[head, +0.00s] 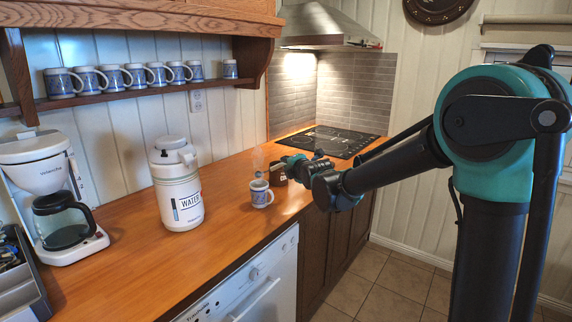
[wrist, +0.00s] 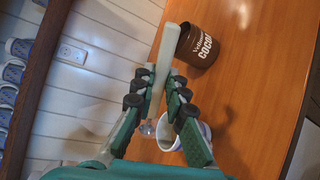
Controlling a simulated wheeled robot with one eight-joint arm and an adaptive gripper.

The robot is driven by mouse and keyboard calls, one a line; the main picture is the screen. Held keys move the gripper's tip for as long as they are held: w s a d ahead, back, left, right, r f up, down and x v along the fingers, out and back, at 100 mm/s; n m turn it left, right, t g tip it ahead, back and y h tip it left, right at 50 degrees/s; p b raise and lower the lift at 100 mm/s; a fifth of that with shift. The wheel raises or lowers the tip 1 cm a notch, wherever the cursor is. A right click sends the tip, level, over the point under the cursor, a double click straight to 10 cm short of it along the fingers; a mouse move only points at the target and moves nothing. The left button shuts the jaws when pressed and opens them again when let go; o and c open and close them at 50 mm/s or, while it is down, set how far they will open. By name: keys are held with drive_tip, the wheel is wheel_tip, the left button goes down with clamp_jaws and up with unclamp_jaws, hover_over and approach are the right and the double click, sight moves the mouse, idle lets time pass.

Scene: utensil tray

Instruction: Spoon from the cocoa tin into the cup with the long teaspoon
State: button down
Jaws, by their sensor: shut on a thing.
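The blue-patterned white cup (head: 261,194) stands upright on the wooden counter; it also shows in the wrist view (wrist: 204,132), partly hidden by a finger. My gripper (wrist: 156,82) is shut on the pale handle of the long teaspoon (wrist: 167,50). The spoon's bowl end shows beside the cup's rim in the wrist view; I cannot tell whether it is over the cup or holds cocoa. The brown cocoa tin (wrist: 205,47) stands beyond the fingers. In the head view the tin (head: 277,177) is partly hidden behind my gripper (head: 283,167).
A white water jug (head: 176,190) and a coffee maker (head: 50,190) stand left on the counter. A utensil tray (head: 20,280) is at the lower left. Several mugs line the wall shelf (head: 140,92). A black cooktop (head: 328,140) lies behind. Counter between jug and cup is clear.

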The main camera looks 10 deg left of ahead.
drive_tip(key=g+h, duration=0.1)
drive_tip(key=r+g+h, duration=0.1)
drive_tip(key=r+m+g+h, duration=0.1)
drive_tip(key=shift+w+a, duration=0.25)
drive_tip(key=shift+w, duration=0.1)
drive_tip(key=g+h, duration=0.1)
drive_tip(key=r+g+h, duration=0.1)
drive_tip(key=m+g, duration=0.1)
drive_tip(key=shift+w+a+r+g+h, duration=0.1)
drive_tip(key=shift+w+r+g+h, duration=0.05)
drive_tip(key=shift+w+g+h, duration=0.2)
idle(0.8)
